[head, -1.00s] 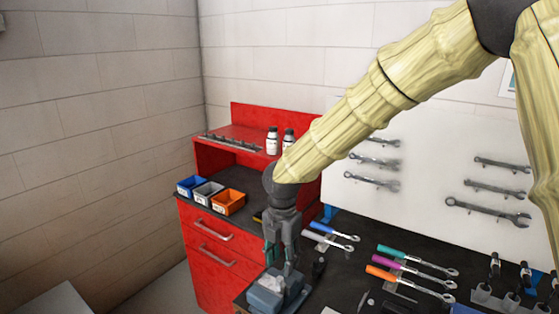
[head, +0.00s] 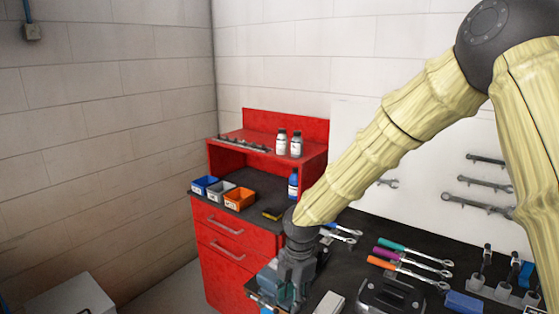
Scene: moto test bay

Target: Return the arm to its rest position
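My arm, in a pale yellow ribbed cover, reaches from the upper right down to the middle of the head view. My gripper (head: 290,290) is at its lower end, low over the left end of the dark workbench (head: 352,250). It is in front of a blue-grey box-like thing (head: 264,281) at the bench corner. The fingertips blend into the things behind them, so I cannot tell whether the gripper is open or shut, or whether it touches anything.
A red cabinet (head: 228,258) stands left of the bench, with blue, grey and orange bins (head: 239,199) and bottles (head: 296,144). Ratchets (head: 397,267) lie on the bench; wrenches (head: 484,184) hang on the white board. A dark metal device (head: 392,296) sits at the front.

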